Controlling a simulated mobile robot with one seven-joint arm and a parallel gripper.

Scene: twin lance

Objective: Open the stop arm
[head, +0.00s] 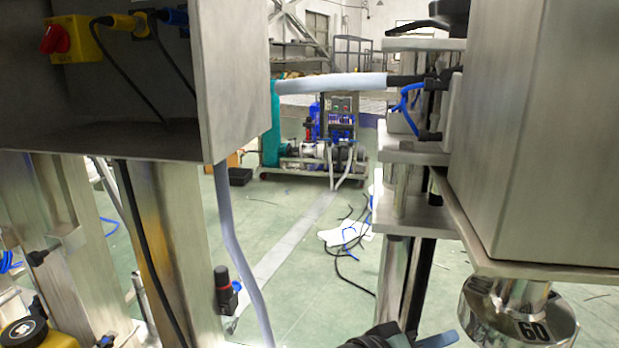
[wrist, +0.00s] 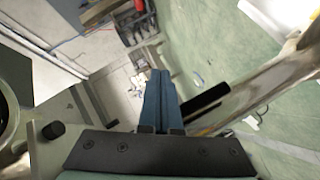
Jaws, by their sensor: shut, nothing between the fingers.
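My gripper (wrist: 160,84) is shut and empty in the wrist view, its two blue fingers side by side over the floor. A blue tip and a dark part of it (head: 436,341) show at the bottom edge of the head view. No part is clearly recognisable as the stop arm. In the wrist view a pale metal bar (wrist: 262,80) slants up to the right of the fingers, with a black piece (wrist: 205,103) near its lower end. The fingertips appear close to the black piece; I cannot tell whether they touch it.
A metal box (head: 545,130) fills the right, with a round weight marked 60 (head: 518,315) below it. A metal cabinet (head: 236,80) hangs at left above upright posts. A grey hose (head: 330,84) spans the gap. Green floor (head: 290,270) with loose cables lies beyond.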

